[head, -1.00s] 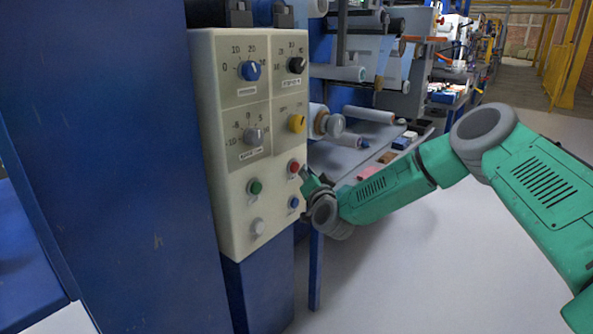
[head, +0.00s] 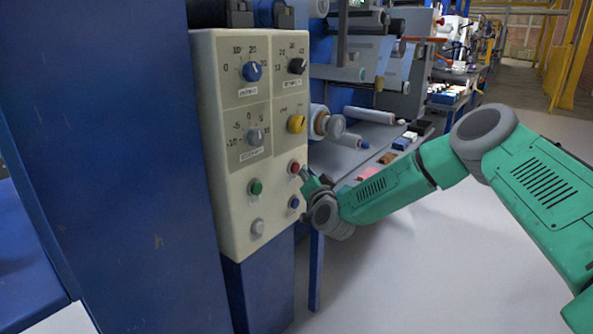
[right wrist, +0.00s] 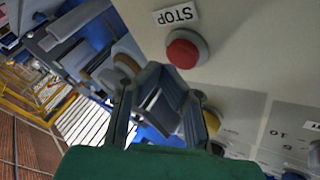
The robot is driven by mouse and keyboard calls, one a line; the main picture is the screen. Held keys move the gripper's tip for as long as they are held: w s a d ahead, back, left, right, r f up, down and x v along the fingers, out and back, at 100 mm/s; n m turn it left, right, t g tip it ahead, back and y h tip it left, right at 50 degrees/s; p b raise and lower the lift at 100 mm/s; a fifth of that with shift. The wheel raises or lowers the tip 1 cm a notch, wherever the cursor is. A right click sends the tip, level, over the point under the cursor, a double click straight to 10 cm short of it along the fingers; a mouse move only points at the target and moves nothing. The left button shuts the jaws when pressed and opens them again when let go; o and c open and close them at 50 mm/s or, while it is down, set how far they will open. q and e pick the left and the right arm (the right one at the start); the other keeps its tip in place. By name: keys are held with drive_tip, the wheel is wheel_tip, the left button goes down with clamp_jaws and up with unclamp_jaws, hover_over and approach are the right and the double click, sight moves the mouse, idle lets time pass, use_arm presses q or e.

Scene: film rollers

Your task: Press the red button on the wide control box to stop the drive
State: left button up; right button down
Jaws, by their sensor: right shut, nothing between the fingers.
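The wide control box (head: 232,210) is cream, with knobs above and round buttons below, on a blue post. Its red button (head: 294,168) is at the upper right of the button group. In the right wrist view the red button (right wrist: 183,52) sits in a grey ring beside an upside-down STOP label (right wrist: 175,14). My right gripper (head: 306,174) is shut and empty, its fingertips just right of the red button. Whether they touch it I cannot tell. In the right wrist view the gripper (right wrist: 160,78) is below the button. My left gripper is not in view.
A green button (head: 255,187), a blue button (head: 293,202) and a white button (head: 257,227) are close by. A yellow knob (head: 296,124) is above the red button. Film rollers (head: 370,115) and a shelf are behind my right arm. The floor at right is clear.

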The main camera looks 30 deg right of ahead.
drive_tip(key=shift+w+a, duration=0.1)
drive_tip(key=shift+w+a, duration=0.1)
drive_tip(key=shift+w, duration=0.2)
drive_tip(key=shift+w+a+r+b, duration=0.1)
drive_tip(key=shift+w+a+b, duration=0.05)
drive_tip(key=shift+w+b, duration=0.2)
idle(0.8)
drive_tip(key=shift+s+d+p, duration=0.3)
drive_tip(key=shift+s+p, duration=0.3)
drive_tip(key=shift+s, duration=0.15)
drive_tip(key=s+p, duration=0.1)
drive_tip(key=s+d, duration=0.1)
drive_tip(key=s, duration=0.1)
drive_tip(key=s+d+p, duration=0.1)
drive_tip(key=shift+s+p, duration=0.3)
drive_tip(key=shift+s, duration=0.05)
